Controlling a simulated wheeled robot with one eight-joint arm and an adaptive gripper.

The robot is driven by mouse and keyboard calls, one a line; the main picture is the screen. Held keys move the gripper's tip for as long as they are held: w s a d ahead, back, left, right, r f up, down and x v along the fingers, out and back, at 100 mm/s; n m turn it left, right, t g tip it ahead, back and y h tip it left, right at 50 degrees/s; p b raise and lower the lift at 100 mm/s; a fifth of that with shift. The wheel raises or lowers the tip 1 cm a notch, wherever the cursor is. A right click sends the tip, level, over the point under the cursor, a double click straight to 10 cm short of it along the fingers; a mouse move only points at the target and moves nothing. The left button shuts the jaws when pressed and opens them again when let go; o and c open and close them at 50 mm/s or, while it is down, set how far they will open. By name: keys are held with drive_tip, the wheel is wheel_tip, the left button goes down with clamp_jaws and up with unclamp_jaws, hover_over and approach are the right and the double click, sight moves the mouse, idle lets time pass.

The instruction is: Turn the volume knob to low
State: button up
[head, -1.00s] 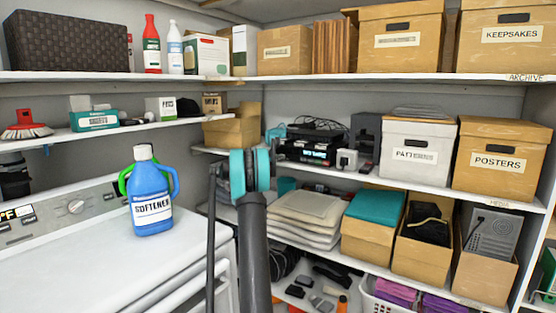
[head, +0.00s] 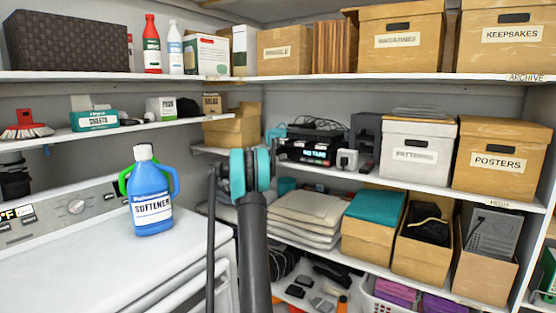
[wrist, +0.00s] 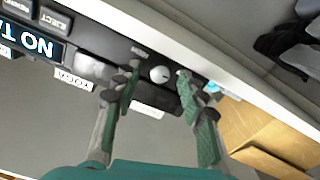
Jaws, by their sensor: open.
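A small round pale knob (wrist: 160,74) with a dark mark sits on a dark panel in the wrist view. My gripper (wrist: 160,82) is open, with one green-padded finger on each side of the knob. Gaps show between fingers and knob; I cannot tell whether the tips reach its depth. A label (wrist: 73,80) that seems to read LOUD is upside down to the left. The black device (head: 308,152) with a lit display is on the middle shelf in the head view.
A display (wrist: 30,40) reading NO TA and an EJECT button (wrist: 52,18) are at the wrist view's left. A cardboard box (wrist: 265,135) is close on the right. In the head view, a grey PAT-labelled box (head: 418,155) stands right of the device.

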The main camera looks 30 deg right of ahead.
drive_tip(key=shift+a, duration=0.15)
drive_tip(key=v, duration=1.1)
drive_tip(key=shift+s+a, duration=0.25)
drive_tip(key=shift+a, duration=0.1)
drive_tip(key=s+a+m, duration=0.2)
drive_tip(key=a+m, duration=0.1)
drive_tip(key=a, duration=0.1)
drive_tip(key=x, duration=1.6)
drive_tip(key=shift+w+d+m, duration=0.3)
clamp_jaws()
